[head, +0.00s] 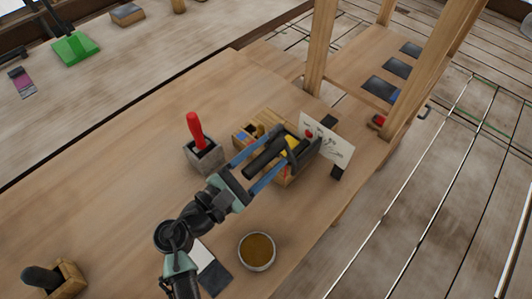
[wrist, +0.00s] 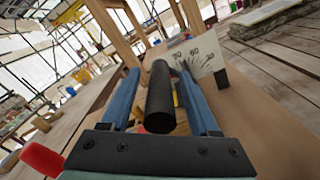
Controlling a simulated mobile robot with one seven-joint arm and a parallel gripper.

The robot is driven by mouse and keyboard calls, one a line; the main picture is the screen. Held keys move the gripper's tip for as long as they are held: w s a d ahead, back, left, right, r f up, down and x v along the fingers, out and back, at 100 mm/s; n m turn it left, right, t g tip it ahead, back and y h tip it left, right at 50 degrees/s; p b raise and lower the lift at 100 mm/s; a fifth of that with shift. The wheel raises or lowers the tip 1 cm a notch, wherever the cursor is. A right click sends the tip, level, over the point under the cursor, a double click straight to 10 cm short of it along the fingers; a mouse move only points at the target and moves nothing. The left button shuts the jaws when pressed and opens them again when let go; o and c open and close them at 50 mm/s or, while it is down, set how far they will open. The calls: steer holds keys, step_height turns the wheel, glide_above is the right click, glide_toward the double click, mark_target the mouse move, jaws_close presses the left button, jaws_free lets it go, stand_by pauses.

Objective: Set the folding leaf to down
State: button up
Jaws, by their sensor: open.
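I cannot clearly pick out the folding leaf. A wooden surface (head: 357,58) with dark square plates lies beyond the posts in the head view, but whether it is the leaf, I cannot tell. My gripper (head: 282,147) is over the bench beside a small wooden box of things. Its blue fingers stand apart, with a thick black cylinder (head: 263,158) between them. In the wrist view the cylinder (wrist: 160,98) lies between the fingers with gaps at both sides.
A pale card with drawings (head: 327,139) stands just past the gripper. A grey block holder (head: 204,157) with a red handle stands to the left. A round tin (head: 257,251) is nearer. Wooden posts (head: 321,50) rise at the back.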

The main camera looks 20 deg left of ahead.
jaws_close()
stand_by(0.3)
stand_by(1.1)
